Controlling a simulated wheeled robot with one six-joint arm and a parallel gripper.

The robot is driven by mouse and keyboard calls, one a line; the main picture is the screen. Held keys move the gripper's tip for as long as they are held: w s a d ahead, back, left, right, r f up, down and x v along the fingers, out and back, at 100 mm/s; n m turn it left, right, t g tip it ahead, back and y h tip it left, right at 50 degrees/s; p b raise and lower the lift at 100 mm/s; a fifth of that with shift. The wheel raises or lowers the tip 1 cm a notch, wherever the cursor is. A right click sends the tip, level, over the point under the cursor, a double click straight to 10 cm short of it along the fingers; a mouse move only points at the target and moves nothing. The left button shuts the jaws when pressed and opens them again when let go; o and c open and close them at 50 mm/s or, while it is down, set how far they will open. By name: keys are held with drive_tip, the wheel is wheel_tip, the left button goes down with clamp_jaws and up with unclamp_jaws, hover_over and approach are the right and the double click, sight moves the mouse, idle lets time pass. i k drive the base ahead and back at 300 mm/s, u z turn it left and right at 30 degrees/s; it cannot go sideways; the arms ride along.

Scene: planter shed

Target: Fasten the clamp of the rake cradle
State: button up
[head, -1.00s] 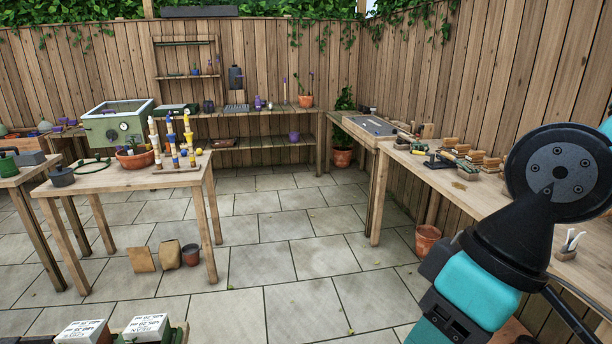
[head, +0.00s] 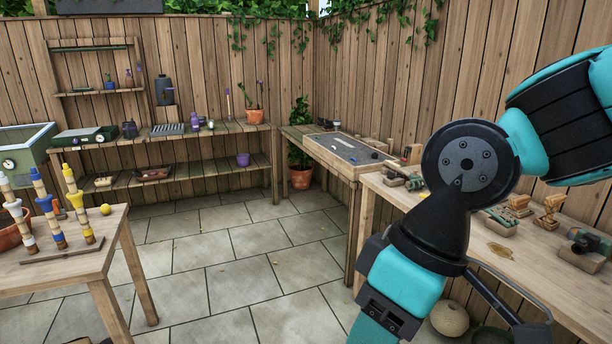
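I cannot pick out the rake cradle or its clamp for certain. Several small wooden and green-black fixtures stand on the right workbench (head: 520,262). One is a green-brown device (head: 405,178) at its far end, partly behind my arm. Small wooden pieces (head: 548,210) stand right of my arm, and a dark green device on a wooden block (head: 588,245) is nearer, at the right edge. My teal and black arm covers the middle of this bench. My gripper's fingers do not show.
A left table (head: 75,270) holds striped posts (head: 45,205) and a yellow ball (head: 105,209). Shelves (head: 180,140) line the back fence. A grey-topped bench (head: 345,150) stands in the corner beside a potted plant (head: 300,178). A round tan pot (head: 450,318) is under the right workbench. The paved floor (head: 220,240) between is clear.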

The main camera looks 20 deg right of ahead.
sight(391, 175)
drive_tip(key=z, duration=0.3)
drive_tip(key=i, duration=1.15)
drive_tip(key=u, duration=0.45)
drive_tip(key=i, duration=1.05)
drive_tip(key=z, duration=0.4)
drive_tip(key=i, duration=0.6)
drive_tip(key=z, duration=0.3)
